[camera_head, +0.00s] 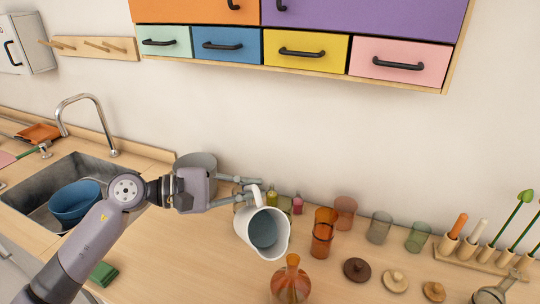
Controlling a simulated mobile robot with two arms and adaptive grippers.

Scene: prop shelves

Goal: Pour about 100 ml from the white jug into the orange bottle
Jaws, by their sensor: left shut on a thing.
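My left gripper (238,191) reaches in from the left and is shut on the handle of the white jug (277,221). The jug is held above the counter and tilted, its mouth facing the camera and its lip toward the lower right. A blue-grey area shows inside it; I cannot tell how much liquid that is. The orange bottle (290,285), see-through with a narrow neck, stands just below and right of the jug's lip, partly cut off by the bottom edge. No stream shows between them.
Several coloured glasses (379,228) stand behind and right of the bottle. Round lids (357,269) lie to its right, near a wooden rack (482,256). A grey pot (195,165) is behind my gripper. A sink with a blue bowl (74,201) is at left.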

